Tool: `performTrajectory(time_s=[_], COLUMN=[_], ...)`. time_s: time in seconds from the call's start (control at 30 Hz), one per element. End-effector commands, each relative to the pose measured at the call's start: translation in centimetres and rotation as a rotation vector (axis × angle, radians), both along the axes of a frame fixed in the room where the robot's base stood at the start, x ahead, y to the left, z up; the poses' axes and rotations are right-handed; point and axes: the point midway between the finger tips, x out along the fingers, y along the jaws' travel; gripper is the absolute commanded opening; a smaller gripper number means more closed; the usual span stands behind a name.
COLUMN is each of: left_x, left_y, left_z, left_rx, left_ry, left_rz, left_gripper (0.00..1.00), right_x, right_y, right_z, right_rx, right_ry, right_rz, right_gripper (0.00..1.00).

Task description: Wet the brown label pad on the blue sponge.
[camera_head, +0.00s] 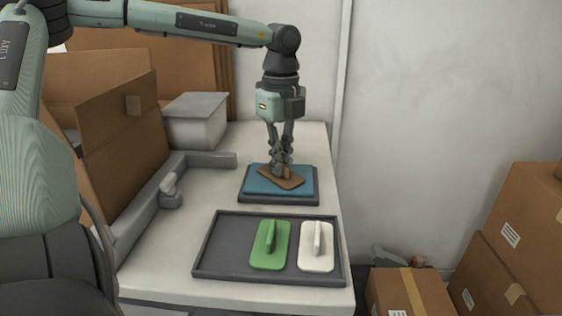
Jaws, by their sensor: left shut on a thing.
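The brown label pad (292,183) is flat, with an upright grip on top, and is at the blue sponge. My left gripper (283,169) points straight down and is shut on that grip. The blue sponge (257,181) lies in a dark shallow holder (277,201) on the white counter. The pad is over the sponge's right half, slightly turned, and looks to be on its surface; I cannot tell how firmly it touches. The fingers hide part of the pad's grip. My right gripper is not in view.
A dark tray (215,253) in front holds a green pad (263,256) and a white pad (325,260). A grey box (196,122) stands behind left, near open cardboard (122,150). Cartons (412,292) are on the right. The tray's left part is free.

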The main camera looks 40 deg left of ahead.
Motion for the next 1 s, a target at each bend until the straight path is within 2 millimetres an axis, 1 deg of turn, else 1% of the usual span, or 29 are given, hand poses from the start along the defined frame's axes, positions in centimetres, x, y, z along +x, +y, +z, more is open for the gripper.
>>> performTrajectory(time_s=[0.1, 0.27, 1.0], left_x=[-0.2, -0.2, 0.0], left_y=[0.0, 0.0, 0.0], left_z=[-0.3, 0.1, 6.2], left_rx=[0.0, 0.0, 0.002], left_ry=[0.007, 0.006, 0.0], left_rz=[0.0, 0.0, 0.001], left_gripper=[0.0, 0.0, 0.0], right_x=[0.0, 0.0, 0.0], right_y=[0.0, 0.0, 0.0], right_z=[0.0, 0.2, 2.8], right_rx=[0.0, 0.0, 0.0], right_ry=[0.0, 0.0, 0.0], right_rz=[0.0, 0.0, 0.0], right_gripper=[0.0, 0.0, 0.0])
